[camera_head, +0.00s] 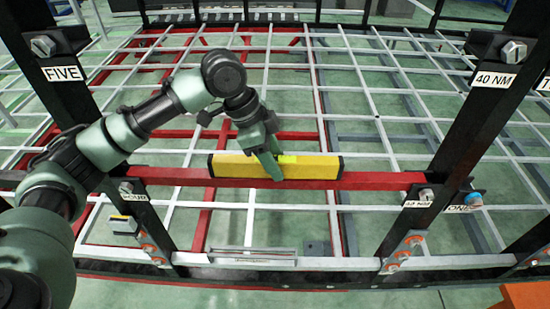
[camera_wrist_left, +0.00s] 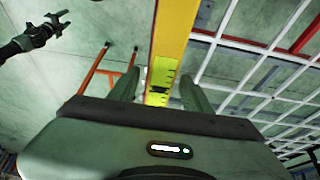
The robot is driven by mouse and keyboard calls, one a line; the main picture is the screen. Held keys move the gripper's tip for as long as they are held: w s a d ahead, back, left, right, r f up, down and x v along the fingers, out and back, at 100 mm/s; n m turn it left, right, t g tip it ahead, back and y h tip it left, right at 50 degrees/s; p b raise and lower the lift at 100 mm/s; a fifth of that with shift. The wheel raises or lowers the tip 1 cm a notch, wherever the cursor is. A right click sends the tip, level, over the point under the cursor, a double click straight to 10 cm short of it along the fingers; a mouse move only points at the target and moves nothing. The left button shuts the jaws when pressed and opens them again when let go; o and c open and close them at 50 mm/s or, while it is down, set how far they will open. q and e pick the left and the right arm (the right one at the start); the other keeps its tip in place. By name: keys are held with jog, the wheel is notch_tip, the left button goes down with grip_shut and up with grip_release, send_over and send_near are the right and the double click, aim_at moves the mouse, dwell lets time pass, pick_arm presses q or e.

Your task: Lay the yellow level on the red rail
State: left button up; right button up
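The yellow level (camera_head: 240,168) with black end caps lies lengthwise along the red rail (camera_head: 380,181), overlapping its upper part in the head view. I cannot tell whether its underside touches the rail. The level shows in the left wrist view (camera_wrist_left: 172,40) as a yellow bar with a green window. My left gripper (camera_head: 274,168) is at the middle of the level, a finger on each side. In the left wrist view, narrow gaps show between the fingers and the level. My right gripper (camera_wrist_left: 58,24) appears only in the left wrist view, at upper left, empty with fingers apart.
Black posts labelled FIVE (camera_head: 65,74) and 40 NM (camera_head: 495,80) flank the level. A silver bar (camera_head: 240,257) lies on the front beam below. A white grid covers the frame behind. An orange stand (camera_wrist_left: 112,75) shows in the left wrist view.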

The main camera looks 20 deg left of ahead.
pick_arm(q)
jog(key=shift+a+r, duration=0.2)
jog(key=shift+r, duration=0.35)
jog(key=b+v, duration=0.2)
jog(key=v, duration=0.9)
jog(key=shift+s, duration=0.1)
dwell(0.5)
jog(key=shift+f, duration=0.1)
dwell(0.5)
